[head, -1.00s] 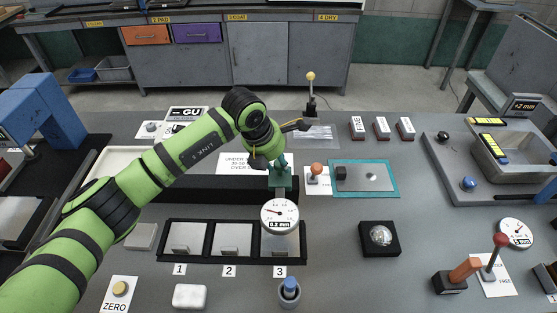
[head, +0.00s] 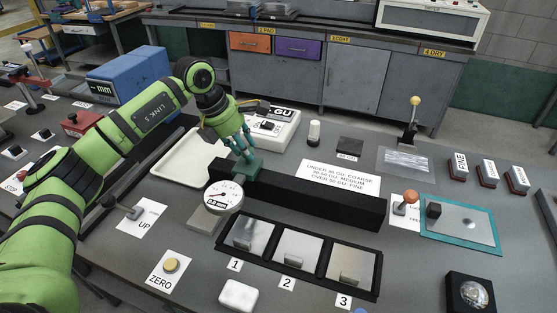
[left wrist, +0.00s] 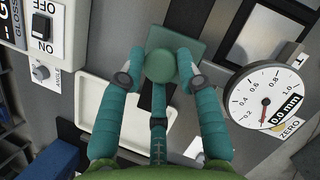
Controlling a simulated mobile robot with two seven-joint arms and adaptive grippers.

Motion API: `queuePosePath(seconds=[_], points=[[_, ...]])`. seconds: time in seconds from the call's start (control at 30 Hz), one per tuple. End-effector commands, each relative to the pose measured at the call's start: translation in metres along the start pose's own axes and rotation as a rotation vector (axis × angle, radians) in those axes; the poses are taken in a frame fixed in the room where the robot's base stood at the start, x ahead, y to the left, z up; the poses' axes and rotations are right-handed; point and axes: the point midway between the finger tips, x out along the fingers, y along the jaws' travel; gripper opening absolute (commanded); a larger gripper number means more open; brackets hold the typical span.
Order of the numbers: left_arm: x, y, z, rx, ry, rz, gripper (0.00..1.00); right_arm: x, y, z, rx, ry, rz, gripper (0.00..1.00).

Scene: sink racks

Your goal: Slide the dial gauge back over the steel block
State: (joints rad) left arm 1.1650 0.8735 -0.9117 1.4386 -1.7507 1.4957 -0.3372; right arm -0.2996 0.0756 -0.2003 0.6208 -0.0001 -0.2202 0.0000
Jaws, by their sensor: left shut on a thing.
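The dial gauge (head: 223,196) has a round white face and a small readout. It hangs from a teal carriage (head: 243,166) near the left end of a black rail. My left gripper (head: 240,147) is shut on the carriage's round knob, which shows between its teal fingers in the left wrist view (left wrist: 160,66). There the gauge (left wrist: 268,100) stands right of the gripper and its readout looks like 0.0 mm. The bare steel block (head: 203,221) lies left of slot 1, below the gauge and partly hidden by it. My right gripper is not in view.
The black rail (head: 320,197) runs right, behind a black tray (head: 313,258) with three metal plates numbered 1 to 3. A ZERO button (head: 171,265) and an UP lever (head: 133,212) stand in front left. A white tray (head: 185,168) lies behind the rail.

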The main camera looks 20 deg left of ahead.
Motion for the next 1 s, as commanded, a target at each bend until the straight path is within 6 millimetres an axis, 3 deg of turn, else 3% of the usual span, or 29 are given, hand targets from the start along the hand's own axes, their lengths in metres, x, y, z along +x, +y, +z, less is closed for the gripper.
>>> queuePosePath(seconds=[0.1, 0.3, 0.83, 0.87, 0.9, 1.0], points=[[-0.011, 0.022, -0.013, -0.004, -0.017, 0.013, 0.0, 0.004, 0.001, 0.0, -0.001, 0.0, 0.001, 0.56], [-0.019, 0.04, -0.029, 0.0, -0.018, 0.011, 0.0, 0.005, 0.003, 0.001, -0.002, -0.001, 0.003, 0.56], [-0.022, 0.046, -0.035, 0.001, -0.017, 0.012, 0.0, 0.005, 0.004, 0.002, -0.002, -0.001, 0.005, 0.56], [-0.022, 0.046, -0.035, 0.001, -0.017, 0.012, 0.46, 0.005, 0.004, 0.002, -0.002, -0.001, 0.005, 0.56], [-0.022, 0.046, -0.035, 0.001, -0.017, 0.011, 0.56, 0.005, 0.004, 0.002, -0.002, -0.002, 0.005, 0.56], [-0.021, 0.046, -0.036, 0.001, -0.013, 0.008, 0.56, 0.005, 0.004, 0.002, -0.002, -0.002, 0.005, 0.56]])
